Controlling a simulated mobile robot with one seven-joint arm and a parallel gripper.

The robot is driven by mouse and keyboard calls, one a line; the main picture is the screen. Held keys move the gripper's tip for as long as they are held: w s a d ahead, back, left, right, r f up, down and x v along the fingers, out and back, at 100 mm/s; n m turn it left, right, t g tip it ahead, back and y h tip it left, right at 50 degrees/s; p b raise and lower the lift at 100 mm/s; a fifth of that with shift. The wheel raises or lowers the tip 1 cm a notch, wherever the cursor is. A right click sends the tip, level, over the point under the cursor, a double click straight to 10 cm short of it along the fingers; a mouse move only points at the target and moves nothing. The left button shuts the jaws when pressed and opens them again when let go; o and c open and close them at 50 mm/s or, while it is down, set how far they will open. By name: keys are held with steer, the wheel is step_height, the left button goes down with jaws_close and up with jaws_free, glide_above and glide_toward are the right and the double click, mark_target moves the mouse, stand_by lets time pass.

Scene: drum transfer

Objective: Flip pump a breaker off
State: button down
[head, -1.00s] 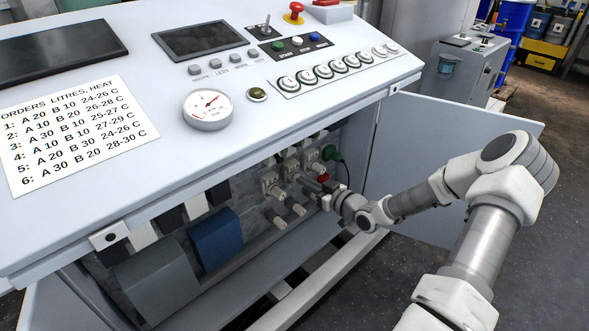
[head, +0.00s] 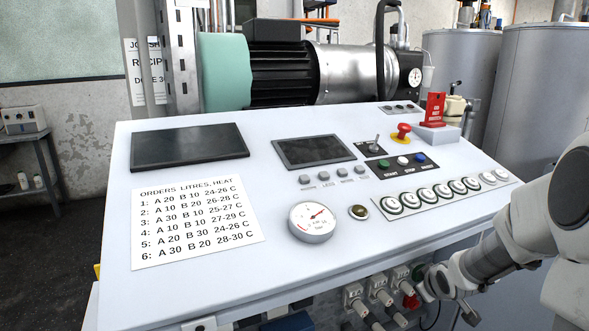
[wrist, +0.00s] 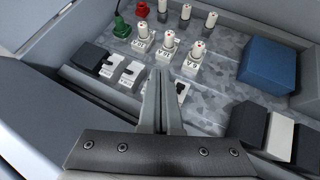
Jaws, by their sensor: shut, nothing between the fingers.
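My gripper (wrist: 161,78) is shut and empty in the wrist view, its fingers pointing into the open cabinet under the console. The fingertips lie over a row of small white breaker switches with printed labels. One white switch (wrist: 131,72) is just left of the tips, and another (wrist: 183,90) is just right, partly hidden by the fingers. I cannot read which label is pump A, nor tell whether the tips touch a switch. A black block (wrist: 91,56) stands at the row's left end. In the head view the cabinet's interior is mostly cut off at the bottom.
Beyond the row, several pale plugs (wrist: 169,45), a green connector (wrist: 121,27) and a red one (wrist: 142,9) stick up. A blue box (wrist: 266,66) is at right. The sloped console (head: 270,265) overhangs the cabinet, with a red emergency button (head: 402,132) on top.

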steer(key=s+a+r+m+h, duration=0.1)
steer(key=s+a+r+m, duration=0.3)
steer(key=s+r, duration=0.8)
steer(key=s+a+r+g+y+b, duration=0.1)
steer(key=s+a+g+y+b, duration=0.15)
steer(key=s+a, duration=1.2)
step_height(320, 180, up, 20)
steer(key=s+d+p, duration=0.1)
steer(key=p, duration=1.8)
steer(key=shift+d+f+m+p, duration=0.2)
steer(key=shift+d+m+p, duration=0.15)
steer(key=shift+m+p, duration=0.05)
steer(key=shift+s, duration=0.1)
